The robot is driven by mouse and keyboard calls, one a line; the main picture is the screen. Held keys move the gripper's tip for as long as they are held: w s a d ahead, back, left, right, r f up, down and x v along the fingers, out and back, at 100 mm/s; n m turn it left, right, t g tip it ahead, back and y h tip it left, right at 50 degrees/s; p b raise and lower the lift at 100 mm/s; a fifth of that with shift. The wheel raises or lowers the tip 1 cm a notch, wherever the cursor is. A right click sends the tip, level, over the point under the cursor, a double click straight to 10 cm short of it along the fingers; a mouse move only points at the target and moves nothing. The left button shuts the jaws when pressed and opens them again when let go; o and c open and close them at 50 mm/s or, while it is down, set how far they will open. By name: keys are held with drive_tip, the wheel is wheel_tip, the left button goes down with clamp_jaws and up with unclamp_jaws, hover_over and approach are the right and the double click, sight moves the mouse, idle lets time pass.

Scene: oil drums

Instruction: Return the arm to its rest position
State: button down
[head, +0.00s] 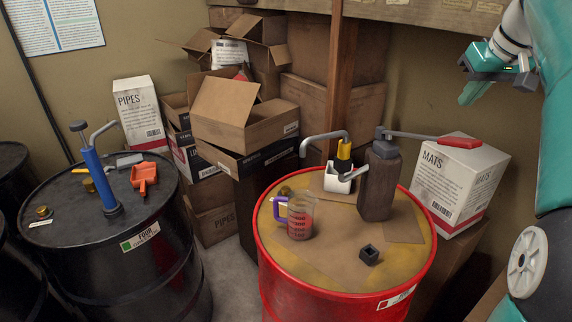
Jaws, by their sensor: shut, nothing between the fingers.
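My gripper (471,94) hangs at the upper right, with its teal fingers pointing down and to the left. It is shut and empty. It is above and behind the white MATS box in the picture and apart from the red drum. My teal arm fills the right edge, and part of it is cut off by the frame.
A red drum (283,288) holds a measuring jug (301,217), a brown pump bottle (378,185), a white holder (340,181) and a small black block (369,255). The MATS box (458,178) stands right.

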drive_tip(key=s+a+f, duration=2.1)
drive_tip(key=a+f, duration=0.3)
drive_tip(key=f, duration=0.1)
drive_tip(key=shift+a, duration=0.15)
idle(0.4)
